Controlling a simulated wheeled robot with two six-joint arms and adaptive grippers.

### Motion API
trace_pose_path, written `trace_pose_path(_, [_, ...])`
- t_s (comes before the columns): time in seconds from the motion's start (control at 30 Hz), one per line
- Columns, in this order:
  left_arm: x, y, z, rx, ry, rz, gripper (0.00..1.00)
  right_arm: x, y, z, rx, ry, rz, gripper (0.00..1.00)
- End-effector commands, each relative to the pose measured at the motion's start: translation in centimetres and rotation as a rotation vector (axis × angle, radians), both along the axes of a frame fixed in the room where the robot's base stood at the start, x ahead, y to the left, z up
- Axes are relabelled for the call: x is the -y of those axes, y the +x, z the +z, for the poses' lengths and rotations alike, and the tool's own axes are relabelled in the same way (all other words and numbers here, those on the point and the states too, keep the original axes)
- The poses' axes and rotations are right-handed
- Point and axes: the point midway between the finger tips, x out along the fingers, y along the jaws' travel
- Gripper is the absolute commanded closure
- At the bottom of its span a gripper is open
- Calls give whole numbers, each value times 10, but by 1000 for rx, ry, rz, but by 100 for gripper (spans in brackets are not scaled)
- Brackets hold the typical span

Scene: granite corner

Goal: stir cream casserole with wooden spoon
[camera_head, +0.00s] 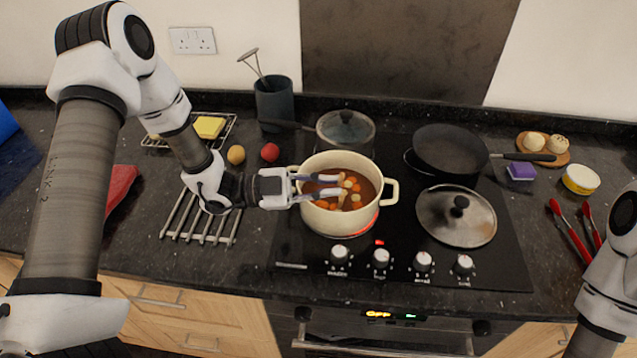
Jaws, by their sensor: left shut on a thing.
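The cream casserole (388,200) stands on the front-left of the black hob, with a glowing red ring at its base. It is open and holds an orange-brown stew with carrot and pale pieces. My left gripper (328,187) reaches over the casserole's left rim, its fingers above the stew. It is shut on a thin pale thing, taken to be the wooden spoon; the spoon's outline is mostly hidden by the fingers and blends with the stew. My right arm shows at the lower right edge; its gripper is out of view.
A glass lid (440,222) lies right of the casserole. A dark frying pan (450,150) and a lidded pan (345,128) stand behind. A metal trivet (200,225) lies left, a utensil pot (274,103) behind it. Red-handled tongs (572,235) lie at right.

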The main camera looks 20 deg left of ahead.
Motion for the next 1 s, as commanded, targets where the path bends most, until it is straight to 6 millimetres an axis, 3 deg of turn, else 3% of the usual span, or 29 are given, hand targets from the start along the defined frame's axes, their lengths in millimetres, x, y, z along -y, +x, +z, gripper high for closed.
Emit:
trace_pose_path(0.2, [-5, 17, 1, 0, 1, -1, 100, 0, 0, -1, 1, 0, 0, 62])
trace_pose_path(0.57, [-6, 18, 3, -2, -1, 0, 100, 0, 0, 1, 1, 0, 0, 62])
trace_pose_path(1.0, [1, -6, 49, -3, -2, 1, 100, 0, 0, 45, 1, 0, 0, 62])
